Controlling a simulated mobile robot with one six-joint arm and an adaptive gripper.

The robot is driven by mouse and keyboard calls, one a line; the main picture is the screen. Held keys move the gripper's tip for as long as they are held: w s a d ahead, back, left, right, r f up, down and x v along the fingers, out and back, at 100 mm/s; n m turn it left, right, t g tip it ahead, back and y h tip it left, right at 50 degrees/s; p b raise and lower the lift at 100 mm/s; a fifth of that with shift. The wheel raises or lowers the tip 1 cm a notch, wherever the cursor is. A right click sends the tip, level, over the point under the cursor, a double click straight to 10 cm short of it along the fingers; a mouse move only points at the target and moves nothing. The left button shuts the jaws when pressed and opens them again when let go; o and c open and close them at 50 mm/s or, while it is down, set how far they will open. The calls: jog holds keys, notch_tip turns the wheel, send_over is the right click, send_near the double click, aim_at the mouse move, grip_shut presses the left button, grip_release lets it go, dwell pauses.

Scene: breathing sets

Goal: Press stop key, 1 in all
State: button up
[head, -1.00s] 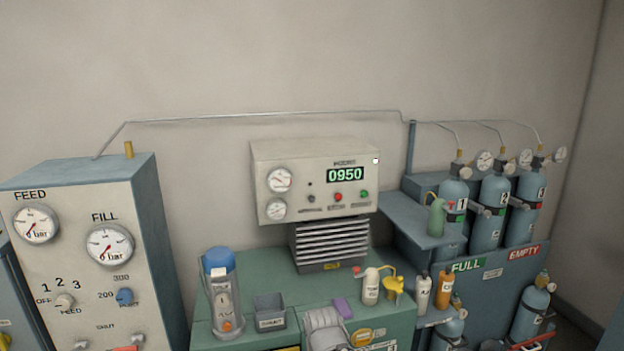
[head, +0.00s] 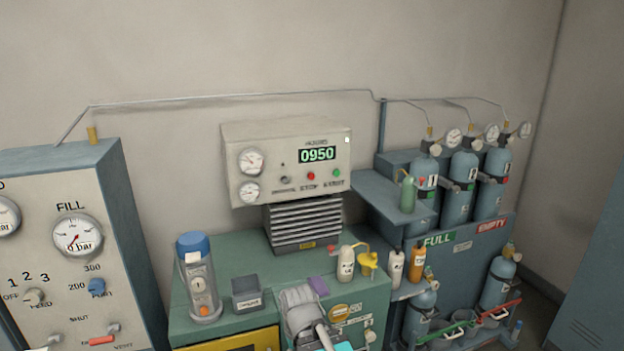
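The stop key is the red button (head: 311,176) on the front of the cream control box (head: 236,150), above a label that seems to read STOP. A green button (head: 336,173) sits just right of it, and a dark knob or switch (head: 285,180) sits to its left. The green display (head: 317,154) above reads 0950. Nothing covers the red button. I cannot tell whether it is pressed in.
Below the box are a louvred grille (head: 305,222) and a green bench (head: 225,270) with a clear blue-capped canister (head: 201,285), a small grey bin (head: 246,291) and bottles (head: 345,264). A gauge panel (head: 70,190) stands left; cylinders (head: 458,185) stand right.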

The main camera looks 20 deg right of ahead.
grip_shut()
dwell(1.1)
